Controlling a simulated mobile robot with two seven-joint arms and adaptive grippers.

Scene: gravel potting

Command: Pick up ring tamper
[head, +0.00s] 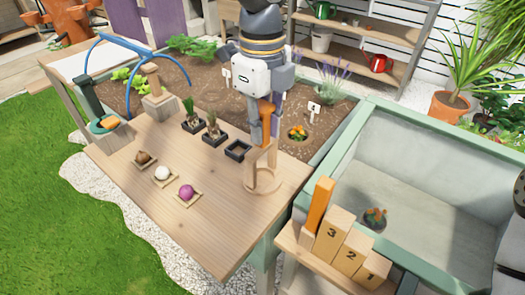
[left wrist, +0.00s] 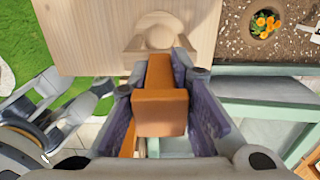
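The ring tamper stands upright near the right part of the wooden table. Its pale wooden ring base (head: 262,182) appears to rest on the tabletop, and its orange handle (head: 266,112) rises from it. In the left wrist view the orange handle block (left wrist: 160,112) sits between the purple finger pads, with the round wooden base (left wrist: 158,32) beyond it. My left gripper (head: 264,130) comes down from above. Its pads lie flush along both sides of the handle and look shut on it. My right gripper is not clearly in view.
Small black pots (head: 214,136) stand left of the tamper, and bulbs (head: 187,192) lie on small trays in front. Numbered wooden blocks (head: 334,232) and another orange-handled tool (head: 319,204) stand beside the green-edged bin (head: 425,180). The table's front is clear.

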